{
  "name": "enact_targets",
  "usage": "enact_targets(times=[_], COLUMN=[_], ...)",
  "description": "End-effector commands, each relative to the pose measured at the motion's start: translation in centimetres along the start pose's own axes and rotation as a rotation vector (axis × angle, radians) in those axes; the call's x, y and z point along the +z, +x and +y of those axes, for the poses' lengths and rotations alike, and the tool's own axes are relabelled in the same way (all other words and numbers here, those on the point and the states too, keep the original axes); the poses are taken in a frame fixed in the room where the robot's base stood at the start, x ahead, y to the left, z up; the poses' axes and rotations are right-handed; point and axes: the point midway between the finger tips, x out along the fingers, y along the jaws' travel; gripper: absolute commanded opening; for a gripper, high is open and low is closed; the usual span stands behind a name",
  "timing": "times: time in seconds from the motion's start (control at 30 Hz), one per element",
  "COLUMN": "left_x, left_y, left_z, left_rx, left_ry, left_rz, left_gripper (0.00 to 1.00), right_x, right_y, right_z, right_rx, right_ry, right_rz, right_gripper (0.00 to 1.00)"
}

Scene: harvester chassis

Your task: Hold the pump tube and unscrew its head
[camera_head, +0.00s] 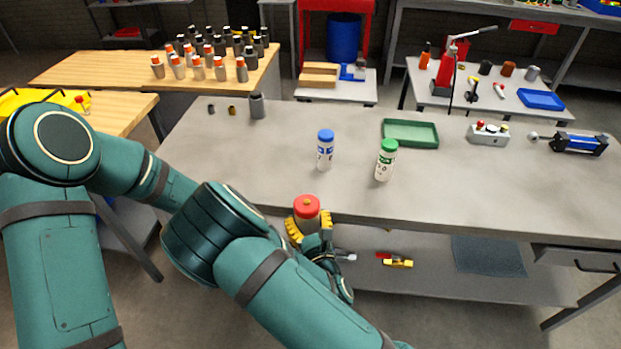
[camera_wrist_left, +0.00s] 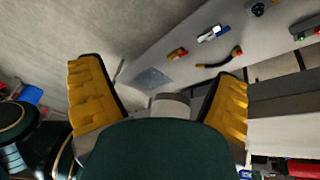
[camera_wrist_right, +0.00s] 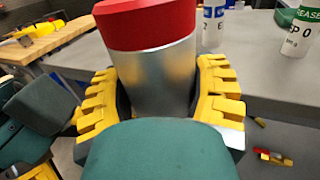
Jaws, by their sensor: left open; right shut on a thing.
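The pump tube is a silver cylinder (camera_wrist_right: 155,72) with a red head (camera_wrist_right: 145,22). In the head view its red head (camera_head: 307,206) shows at the front edge of the grey bench. My right gripper (camera_wrist_right: 160,78) is shut around the silver body below the head and holds the tube; its yellow fingers also show in the head view (camera_head: 309,229). My left gripper (camera_wrist_left: 163,78) is open, with its yellow fingers wide apart. A grey round end (camera_wrist_left: 170,105) shows between them; I cannot tell whether it is the tube. The left gripper is mostly hidden in the head view.
A blue-capped bottle (camera_head: 325,150) and a green-capped bottle (camera_head: 386,160) stand on the bench (camera_head: 260,160) behind the tube. A green tray (camera_head: 410,133) lies further back. Small tools (camera_head: 396,262) and a dark mat (camera_head: 488,256) lie on the lower shelf.

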Motion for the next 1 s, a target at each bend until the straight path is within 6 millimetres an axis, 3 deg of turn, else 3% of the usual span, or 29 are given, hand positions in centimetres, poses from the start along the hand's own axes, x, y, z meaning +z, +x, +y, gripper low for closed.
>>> enact_targets(times=[0.27, 0.6, 0.77, 1.0], left_x=[-3.8, -7.7, -11.6, -16.8], left_y=[-4.3, -12.0, -14.7, -16.4], left_z=[-4.0, -8.0, -6.3, -1.5], left_rx=[0.051, 0.186, 0.284, 0.393], left_ry=[0.713, 1.507, 1.895, 2.339], left_rz=[-0.113, -0.308, -0.347, -0.335], left_gripper=[0.89, 0.89, 0.89, 0.89], right_x=[0.1, 0.1, 0.1, 0.1], right_y=[0.0, 0.0, 0.0, 0.0], right_z=[0.0, 0.0, 0.0, 0.0], right_rx=[0.000, -0.001, -0.001, -0.001], right_ry=[0.000, 0.000, 0.000, 0.000], right_rz=[-0.004, -0.004, -0.004, -0.004], right_gripper=[0.00, 0.00, 0.00, 0.00])
